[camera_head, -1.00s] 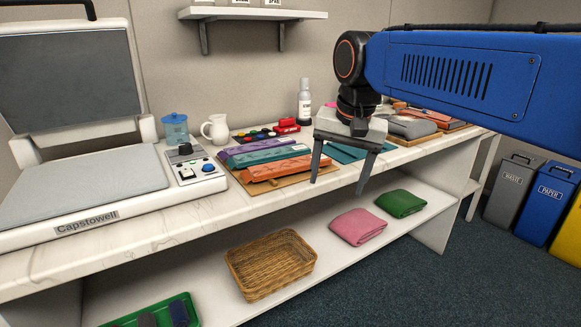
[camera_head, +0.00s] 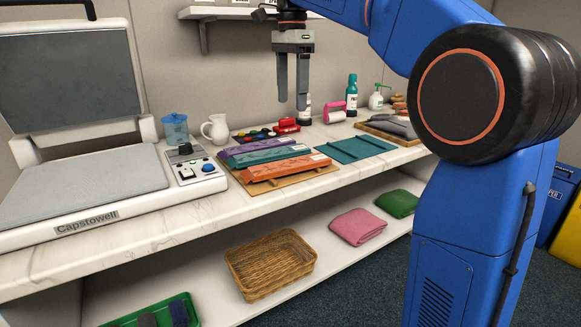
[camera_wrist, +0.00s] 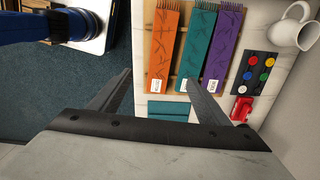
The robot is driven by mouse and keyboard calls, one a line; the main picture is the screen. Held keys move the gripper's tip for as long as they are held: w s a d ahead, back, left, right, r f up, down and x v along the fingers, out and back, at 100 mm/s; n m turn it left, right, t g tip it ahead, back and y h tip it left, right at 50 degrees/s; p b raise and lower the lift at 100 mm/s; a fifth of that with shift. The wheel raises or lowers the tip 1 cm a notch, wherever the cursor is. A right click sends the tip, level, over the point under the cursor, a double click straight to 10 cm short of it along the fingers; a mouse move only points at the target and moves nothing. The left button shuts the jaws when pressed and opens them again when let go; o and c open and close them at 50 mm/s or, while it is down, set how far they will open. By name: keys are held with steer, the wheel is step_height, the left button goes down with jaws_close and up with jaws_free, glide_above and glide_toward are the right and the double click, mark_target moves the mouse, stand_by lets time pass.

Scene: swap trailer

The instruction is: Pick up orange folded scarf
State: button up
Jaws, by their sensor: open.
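The orange folded scarf (camera_head: 286,166) lies on a tan board on the counter, at the front of a row with a teal scarf (camera_head: 265,152) and a purple scarf (camera_head: 245,142) behind it. It has a small white label and fringed ends. In the wrist view the orange scarf (camera_wrist: 163,50) is at upper middle, left of the teal and purple ones. My gripper (camera_head: 292,106) is open and empty, pointing down above the counter, above and behind the scarves in the head view.
A teal mat (camera_head: 354,149) lies right of the scarves. A red stapler-like object (camera_head: 287,126), a tray of coloured buttons (camera_head: 255,135) and a white pitcher (camera_head: 216,130) stand behind. A heat press (camera_head: 80,180) fills the left. A wicker basket (camera_head: 270,265) sits on the lower shelf.

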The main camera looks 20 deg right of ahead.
mark_target(291, 163)
step_height(291, 163, down, 17)
steer(key=shift+a+f, duration=0.1)
stand_by(0.7)
steer(key=c, duration=1.2)
